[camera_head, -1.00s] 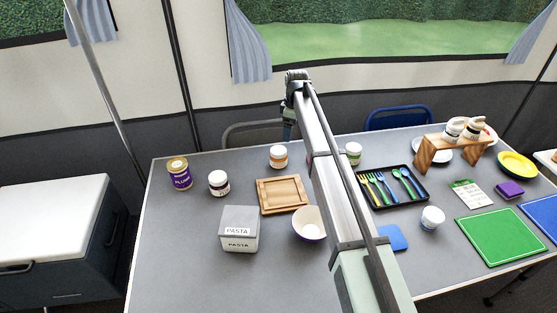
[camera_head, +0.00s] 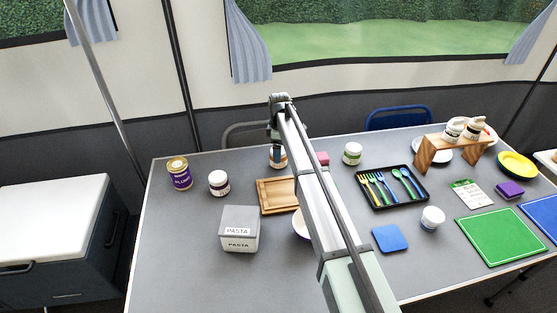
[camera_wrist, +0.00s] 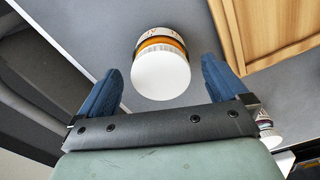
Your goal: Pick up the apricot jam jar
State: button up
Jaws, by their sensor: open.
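The apricot jam jar (camera_head: 283,161), with a white lid and an orange band, stands upright near the table's back edge, partly hidden by my gripper in the head view. In the wrist view the jar (camera_wrist: 161,75) shows its round white lid, in the gap between the two blue fingers. My gripper (camera_wrist: 161,68) is open, with one finger on each side of the jar and a visible gap to each. In the head view my gripper (camera_head: 275,138) points down over the jar. Its fingertips are hard to make out there.
A wooden tray (camera_head: 264,208) lies just in front of the jar and shows close to the right finger in the wrist view (camera_wrist: 285,22). A dark-labelled jar (camera_head: 219,183) and a plum tin (camera_head: 179,174) stand left. A green-labelled jar (camera_head: 352,154) stands right.

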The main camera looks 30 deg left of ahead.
jog(key=shift+a+f, duration=0.1)
jog(key=shift+f, duration=2.55)
jog(key=c, duration=1.2)
